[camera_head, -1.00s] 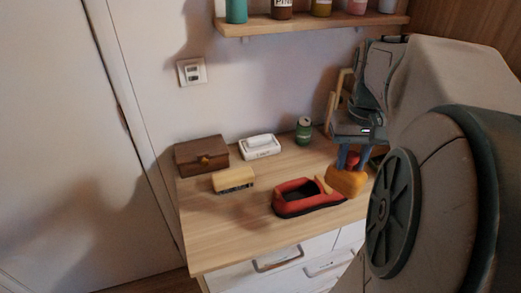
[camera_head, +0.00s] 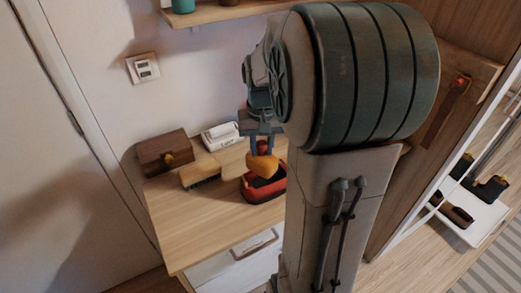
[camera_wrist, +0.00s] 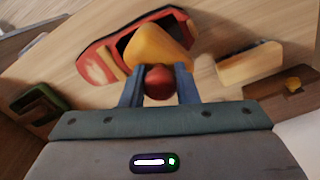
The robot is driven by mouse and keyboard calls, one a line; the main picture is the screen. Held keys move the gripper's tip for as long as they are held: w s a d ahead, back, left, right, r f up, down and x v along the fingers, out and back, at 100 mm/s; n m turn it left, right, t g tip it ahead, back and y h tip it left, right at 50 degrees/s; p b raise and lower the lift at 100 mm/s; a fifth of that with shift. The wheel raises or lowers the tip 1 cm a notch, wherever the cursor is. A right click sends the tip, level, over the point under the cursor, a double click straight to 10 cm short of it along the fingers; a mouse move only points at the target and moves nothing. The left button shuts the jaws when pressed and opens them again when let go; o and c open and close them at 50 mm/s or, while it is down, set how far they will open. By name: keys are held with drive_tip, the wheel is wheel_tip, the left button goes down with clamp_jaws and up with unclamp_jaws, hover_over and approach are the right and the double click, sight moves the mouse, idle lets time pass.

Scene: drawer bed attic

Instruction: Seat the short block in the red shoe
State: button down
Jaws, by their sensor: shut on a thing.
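My gripper (camera_head: 262,146) is shut on the red knob (camera_wrist: 158,82) of a yellow-orange block (camera_head: 263,164), with one finger on each side of the knob. The red shoe (camera_head: 262,198) is a low red holder with a dark hollow, on the wooden desk top. In the head view the block hangs over the shoe's hollow. In the wrist view the block (camera_wrist: 158,46) covers part of the shoe (camera_wrist: 98,60), whose hollow shows beside it. I cannot tell whether block and shoe touch. My arm hides the desk's right part in the head view.
A wooden brush (camera_head: 200,176), a brown box (camera_head: 163,152) and a white box (camera_head: 220,137) stand left of and behind the shoe. The desk's front left (camera_head: 205,230) is clear. A wall shelf (camera_head: 235,14) hangs above. A white tray (camera_head: 472,224) with dark things stands at right.

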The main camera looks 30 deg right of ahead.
sight(262, 157)
drive_tip(key=shift+f, duration=1.25)
drive_tip(key=shift+f, duration=0.1)
drive_tip(key=shift+f, duration=0.15)
drive_tip(key=c, duration=1.1)
unclamp_jaws()
